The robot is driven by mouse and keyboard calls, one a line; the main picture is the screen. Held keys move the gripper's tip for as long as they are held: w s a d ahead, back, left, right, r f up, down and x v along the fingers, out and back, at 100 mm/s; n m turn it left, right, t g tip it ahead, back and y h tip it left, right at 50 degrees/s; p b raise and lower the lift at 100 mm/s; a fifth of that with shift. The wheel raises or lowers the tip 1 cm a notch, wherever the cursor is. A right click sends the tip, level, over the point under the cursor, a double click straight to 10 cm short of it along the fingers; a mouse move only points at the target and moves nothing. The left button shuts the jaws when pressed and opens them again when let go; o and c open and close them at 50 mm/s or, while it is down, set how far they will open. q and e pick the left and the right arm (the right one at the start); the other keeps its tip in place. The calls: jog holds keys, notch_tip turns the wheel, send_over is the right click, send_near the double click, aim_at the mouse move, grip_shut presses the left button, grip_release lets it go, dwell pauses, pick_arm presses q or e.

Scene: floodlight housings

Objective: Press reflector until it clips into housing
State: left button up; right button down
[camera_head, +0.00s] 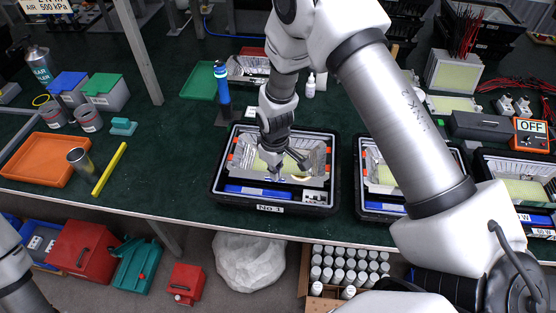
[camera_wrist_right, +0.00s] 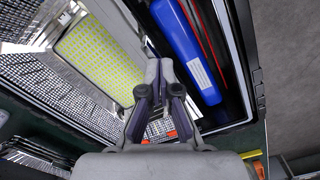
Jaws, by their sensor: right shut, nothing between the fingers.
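The black floodlight housing labelled No.1 (camera_head: 217,190) lies open on the green bench. The silver faceted reflector (camera_head: 317,158) is inside it, around a yellow LED panel. In the right wrist view, the reflector (camera_wrist_right: 88,90) surrounds the LED panel (camera_wrist_right: 95,55) at the left. I cannot tell whether its edges are clipped. My right gripper (camera_head: 279,175) is shut and empty, pointing down over the reflector's front part. Its closed fingertips (camera_wrist_right: 159,72) show beside the panel and the blue driver box (camera_wrist_right: 185,45); contact is unclear. My left gripper is out of view.
A second housing (camera_head: 362,205) stands to the right, another further right. A blue-topped tool (camera_head: 221,82) stands behind the first housing. An orange tray (camera_head: 35,160), a yellow bar (camera_head: 109,169) and a metal can lie left. The bench just left of the first housing is clear.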

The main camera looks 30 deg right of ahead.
jog(key=shift+w+r+p, duration=0.1)
jog(key=shift+r+p, duration=2.6)
jog(key=shift+r, duration=0.8)
jog(key=shift+f, duration=0.1)
